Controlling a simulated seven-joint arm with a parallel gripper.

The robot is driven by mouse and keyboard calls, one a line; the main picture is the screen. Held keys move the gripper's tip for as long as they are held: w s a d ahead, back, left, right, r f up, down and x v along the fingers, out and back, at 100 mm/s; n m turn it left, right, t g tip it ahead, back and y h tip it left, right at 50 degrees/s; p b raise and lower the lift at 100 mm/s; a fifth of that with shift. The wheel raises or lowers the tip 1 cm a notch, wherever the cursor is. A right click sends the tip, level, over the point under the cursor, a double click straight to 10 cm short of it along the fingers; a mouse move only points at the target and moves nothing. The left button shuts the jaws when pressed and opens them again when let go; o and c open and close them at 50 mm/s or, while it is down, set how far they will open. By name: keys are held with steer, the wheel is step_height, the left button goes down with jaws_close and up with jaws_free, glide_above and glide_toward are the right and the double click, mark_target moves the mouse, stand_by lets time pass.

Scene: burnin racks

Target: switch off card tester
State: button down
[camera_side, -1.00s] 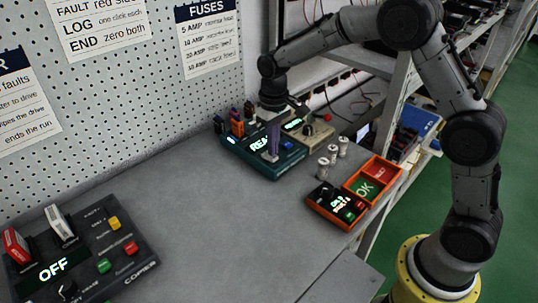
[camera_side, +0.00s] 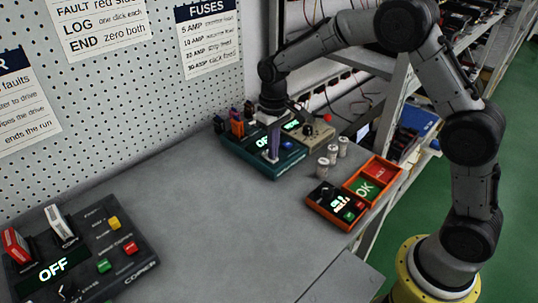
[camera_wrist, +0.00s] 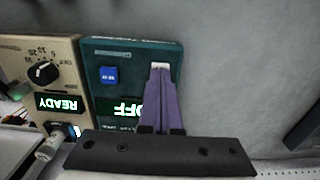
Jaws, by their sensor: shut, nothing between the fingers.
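The teal tester box (camera_side: 288,163), which I take to be the card tester, stands near the pegboard wall. Its lit display reads OFF in the wrist view (camera_wrist: 121,109), and a blue button (camera_wrist: 109,75) sits on its face. My gripper (camera_side: 272,158) is shut and empty, pointing down at the front part of the teal box. In the wrist view my purple fingers (camera_wrist: 160,68) are together over the box's face beside the display. They hide what lies under them; I cannot tell whether they touch it.
A beige device (camera_wrist: 42,72) with a dial and a READY display adjoins the teal box. White cylinders (camera_side: 333,157) and an orange tray with OK and red sections (camera_side: 373,178) stand to the right. A dark copier box (camera_side: 120,252) reads OFF at front left. The middle bench is clear.

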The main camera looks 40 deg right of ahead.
step_height(320, 180, up, 7)
stand_by(0.8)
steer(key=shift+r, duration=0.1)
steer(key=s+d+r+t, duration=0.2)
steer(key=s+r+t, duration=0.2)
steer(key=s+r, duration=1.05)
steer(key=s+f, duration=0.3)
steer(key=s, duration=0.4)
steer(key=s+f+t, duration=0.1)
steer(key=s+f, duration=0.3)
steer(key=s, duration=0.4)
steer(key=shift+s+t, duration=0.2)
steer(key=shift+t, duration=0.1)
